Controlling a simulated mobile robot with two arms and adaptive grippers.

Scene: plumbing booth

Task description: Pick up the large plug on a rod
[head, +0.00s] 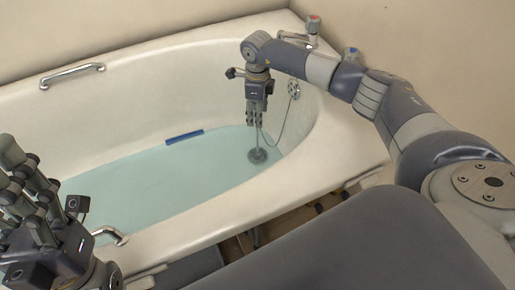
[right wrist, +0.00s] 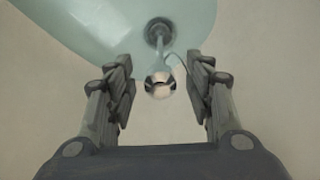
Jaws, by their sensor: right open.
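The large plug (head: 257,155) sits in the shallow water near the right end of the bathtub, its thin rod standing up from it. In the right wrist view the dark round plug (right wrist: 159,30) is at the top, and the rod's shiny rounded top end (right wrist: 160,86) is between my fingers. My right gripper (head: 254,122) points down above the plug, around the rod's top. In its wrist view the right gripper (right wrist: 168,90) is open, with a gap on both sides of the rod. My left gripper (head: 20,175) is at the lower left, away from the plug; its opening is unclear.
The white bathtub (head: 345,150) holds pale blue water (head: 150,190) and a blue strip (head: 184,137). A chain (head: 285,125) hangs from the overflow fitting (head: 294,89). Taps (head: 312,28) stand on the far right rim. Grab handles (head: 72,74) are on the rims.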

